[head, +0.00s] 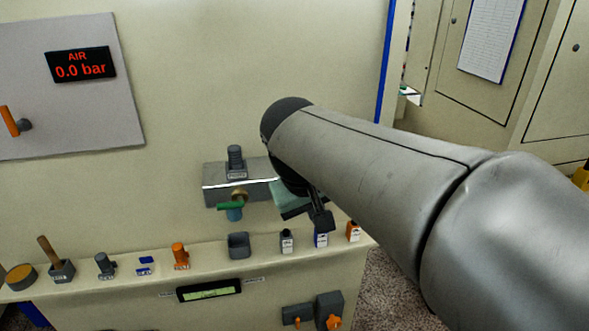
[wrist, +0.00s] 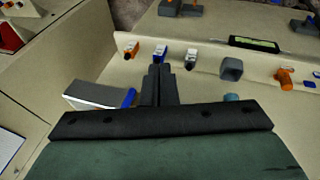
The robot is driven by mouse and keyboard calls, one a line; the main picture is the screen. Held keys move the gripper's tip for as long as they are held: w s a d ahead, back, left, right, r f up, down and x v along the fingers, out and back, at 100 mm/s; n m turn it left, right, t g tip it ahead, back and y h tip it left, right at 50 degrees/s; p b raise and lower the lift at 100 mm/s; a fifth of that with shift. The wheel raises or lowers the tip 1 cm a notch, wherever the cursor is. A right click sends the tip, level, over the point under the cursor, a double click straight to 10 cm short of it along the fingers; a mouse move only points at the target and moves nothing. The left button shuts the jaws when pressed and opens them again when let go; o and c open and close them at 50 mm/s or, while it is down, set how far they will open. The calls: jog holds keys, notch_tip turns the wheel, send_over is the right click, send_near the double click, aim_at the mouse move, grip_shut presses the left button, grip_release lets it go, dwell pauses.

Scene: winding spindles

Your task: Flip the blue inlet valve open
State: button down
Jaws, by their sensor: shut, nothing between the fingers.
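I cannot make out the blue inlet valve for certain. In the wrist view a blue piece (wrist: 129,98) shows at the end of a pale grey block (wrist: 97,95), just left of my fingers; I cannot tell whether it is the valve's handle. In the head view my arm covers the wall to the right of a grey fitting (head: 217,188). A valve with a green handle (head: 230,206) sits under that fitting. My gripper (head: 321,222) is shut and empty in front of the wall, above the ledge; its fingers also show in the wrist view (wrist: 160,82).
The AIR display (head: 80,65) reads 0.0 bar. An orange handle (head: 9,121) is at the far left. The ledge (head: 210,255) below carries a grey cup (head: 239,246), an orange part (head: 180,255) and several small bottles. An opening and cabinets lie to the right.

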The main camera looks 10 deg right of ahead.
jog(key=w+a+r+t+h+b, duration=0.1)
jog(key=w+a+r+t+b, duration=0.1)
jog(key=w+r, duration=0.4)
jog(key=shift+a+r+h+b, duration=0.3)
jog(key=shift+a+r+h, duration=0.1)
jog(key=shift+r, duration=0.4)
jog(key=shift+w, duration=0.1)
jog(key=w+d+f+p, duration=0.2)
jog(key=w+d+f, duration=0.3)
jog(key=d+f, duration=0.3)
jog(key=shift+w, duration=0.15)
